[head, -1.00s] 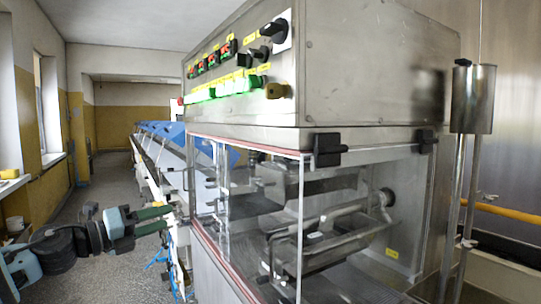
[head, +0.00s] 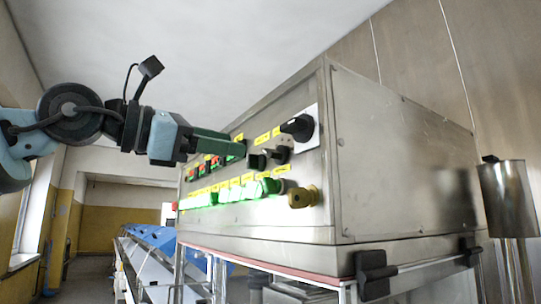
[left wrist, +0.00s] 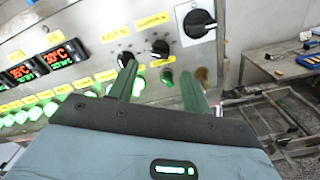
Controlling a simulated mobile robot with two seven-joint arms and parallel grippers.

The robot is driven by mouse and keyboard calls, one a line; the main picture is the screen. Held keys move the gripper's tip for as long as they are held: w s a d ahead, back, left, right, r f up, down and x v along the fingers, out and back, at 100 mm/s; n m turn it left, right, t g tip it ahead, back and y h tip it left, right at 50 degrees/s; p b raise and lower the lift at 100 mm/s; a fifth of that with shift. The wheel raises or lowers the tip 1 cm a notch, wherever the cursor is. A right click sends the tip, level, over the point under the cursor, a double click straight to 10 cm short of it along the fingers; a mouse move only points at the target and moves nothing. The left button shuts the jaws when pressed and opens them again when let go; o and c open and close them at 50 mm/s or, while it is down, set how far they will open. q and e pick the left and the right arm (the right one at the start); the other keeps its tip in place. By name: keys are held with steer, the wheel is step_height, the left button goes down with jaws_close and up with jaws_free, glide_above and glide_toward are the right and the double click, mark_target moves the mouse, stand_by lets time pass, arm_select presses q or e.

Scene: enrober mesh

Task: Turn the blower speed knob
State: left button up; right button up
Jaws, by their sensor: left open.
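The control panel carries two small black knobs side by side, a left knob (head: 257,162) and a right knob (head: 282,154). They also show in the left wrist view as the left knob (left wrist: 124,57) and the right knob (left wrist: 160,47). Their yellow labels are too small to read surely, so I cannot tell which is the blower speed knob. My left gripper (head: 241,146) is open and empty in front of the panel. In the left wrist view its fingers (left wrist: 158,74) point at the panel, one tip overlapping the left knob. Contact cannot be told. My right gripper is out of view.
A larger black rotary switch (head: 298,127) on a white plate sits above the knobs. Lit green buttons (head: 230,191) and a brass-coloured knob (head: 302,197) lie below. Red displays (left wrist: 58,55) are to the left. A metal cylinder (head: 509,198) stands at the right.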

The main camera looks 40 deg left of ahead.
mark_target(268, 150)
arm_select(q)
steer(key=p+x, duration=0.1)
steer(key=x, duration=0.5)
steer(key=shift+w+d, duration=0.4)
steer(key=shift+w, duration=0.35)
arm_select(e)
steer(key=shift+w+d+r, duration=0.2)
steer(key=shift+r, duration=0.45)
arm_select(q)
steer(key=c, duration=1)
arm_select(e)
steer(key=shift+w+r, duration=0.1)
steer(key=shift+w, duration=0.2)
